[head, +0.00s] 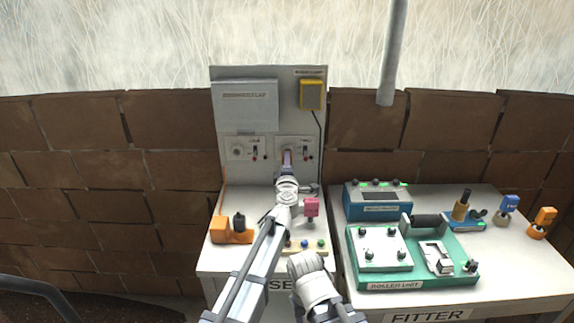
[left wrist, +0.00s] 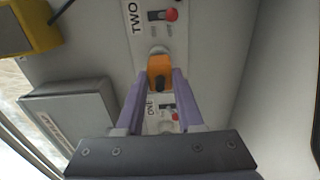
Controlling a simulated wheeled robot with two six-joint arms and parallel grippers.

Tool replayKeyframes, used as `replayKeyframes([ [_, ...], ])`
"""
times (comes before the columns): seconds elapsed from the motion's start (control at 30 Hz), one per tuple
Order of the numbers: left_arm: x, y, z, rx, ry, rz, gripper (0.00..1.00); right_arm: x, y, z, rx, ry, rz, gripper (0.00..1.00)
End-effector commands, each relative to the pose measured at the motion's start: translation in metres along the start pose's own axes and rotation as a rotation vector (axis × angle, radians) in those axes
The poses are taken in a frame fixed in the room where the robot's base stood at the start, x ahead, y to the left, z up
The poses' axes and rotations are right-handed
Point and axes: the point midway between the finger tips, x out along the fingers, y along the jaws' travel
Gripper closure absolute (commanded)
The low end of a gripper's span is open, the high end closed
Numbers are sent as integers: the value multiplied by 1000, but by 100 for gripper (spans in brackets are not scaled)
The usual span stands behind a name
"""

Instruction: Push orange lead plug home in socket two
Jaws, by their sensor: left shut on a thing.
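My left gripper (head: 287,160) reaches up to the right-hand socket panel (head: 306,142) on the upright grey board. In the left wrist view its two purple fingers (left wrist: 160,80) are shut on the orange plug (left wrist: 160,72). The plug lies at the socket two (left wrist: 157,50), whose pale round rim shows just past it, beside the label TWO. The plug looks lined up with the socket; how deep it sits I cannot tell. In the head view the gripper hides the plug and that socket.
Socket panel one (head: 240,150) is close by on the left. A grey cabinet (head: 246,105) and a yellow box (head: 311,95) with a black cord are above. A green roller unit (head: 408,280) is at right.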

Motion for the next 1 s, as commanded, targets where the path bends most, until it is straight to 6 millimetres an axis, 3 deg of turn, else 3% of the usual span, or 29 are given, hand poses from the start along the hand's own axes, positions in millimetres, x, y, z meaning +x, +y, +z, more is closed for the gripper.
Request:
replayKeyframes([
  [0.43,7,0,0,0,0,0,100,0,0,0,0,0,0,48],
  [0.47,7,0,0,0,0,0,62,0,0,0,0,0,0,48],
  [0.5,7,0,0,0,0,0,57,0,0,0,0,0,0,48],
  [0.77,7,0,0,0,0,0,29,0,0,0,0,0,0,48],
  [1.0,7,0,0,0,0,0,29,0,0,0,0,0,0,48],
])
